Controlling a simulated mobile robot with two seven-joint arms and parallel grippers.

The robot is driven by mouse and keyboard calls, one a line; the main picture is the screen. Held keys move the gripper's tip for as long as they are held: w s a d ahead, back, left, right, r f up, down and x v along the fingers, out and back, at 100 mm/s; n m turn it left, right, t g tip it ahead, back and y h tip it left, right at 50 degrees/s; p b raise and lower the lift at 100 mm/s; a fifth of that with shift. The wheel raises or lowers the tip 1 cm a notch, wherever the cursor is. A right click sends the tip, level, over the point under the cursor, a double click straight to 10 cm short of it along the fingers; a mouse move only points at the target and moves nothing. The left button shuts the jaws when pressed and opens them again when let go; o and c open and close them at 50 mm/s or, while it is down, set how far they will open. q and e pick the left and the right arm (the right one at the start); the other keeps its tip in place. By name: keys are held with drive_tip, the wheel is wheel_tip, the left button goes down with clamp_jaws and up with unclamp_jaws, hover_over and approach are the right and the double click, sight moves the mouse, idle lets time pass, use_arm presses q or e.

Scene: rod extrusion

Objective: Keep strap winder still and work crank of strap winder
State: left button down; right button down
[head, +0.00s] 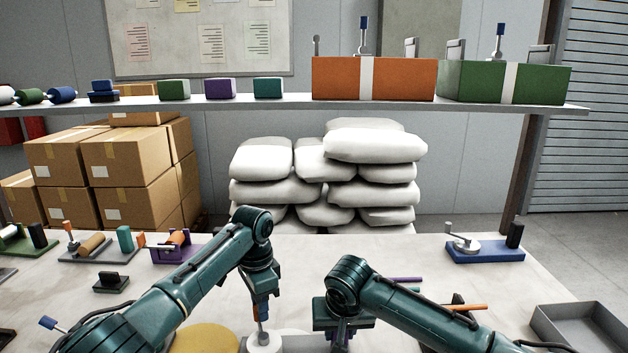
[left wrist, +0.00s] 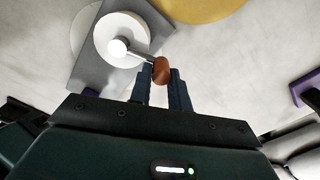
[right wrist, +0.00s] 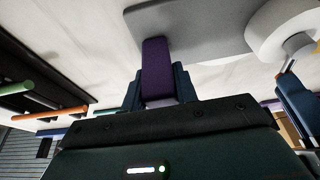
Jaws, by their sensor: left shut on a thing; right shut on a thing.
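The strap winder shows at the bottom of the head view, with a white drum (head: 264,342) on a grey base. The left wrist view shows its drum (left wrist: 110,35), its grey base (left wrist: 92,72) and a metal crank arm (left wrist: 138,53) ending in an orange-brown knob (left wrist: 161,70). My left gripper (head: 262,305) is shut on this crank knob from above. My right gripper (head: 343,335) is shut on the winder's purple grip block (right wrist: 156,65), at the end of the grey base (right wrist: 195,28). The lower part of the winder is cut off in the head view.
A yellow disc (head: 205,338) lies left of the winder. A blue-based crank device (head: 485,252) and a grey tray (head: 582,328) are at the right. An orange rod (head: 465,306) lies near my right arm. Several small devices stand at the left.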

drive_tip(key=shift+d+f, duration=0.15)
drive_tip(key=shift+f, duration=0.1)
use_arm(q)
drive_tip(key=shift+s+a+n, duration=0.2)
drive_tip(key=shift+a+n, duration=0.3)
drive_tip(key=shift+n, duration=0.6)
drive_tip(key=shift+s+a+n, duration=0.25)
drive_tip(key=shift+a+n, duration=0.15)
drive_tip(key=shift+n, duration=0.6)
drive_tip(key=shift+s+a+n, duration=0.35)
drive_tip(key=shift+n, duration=0.65)
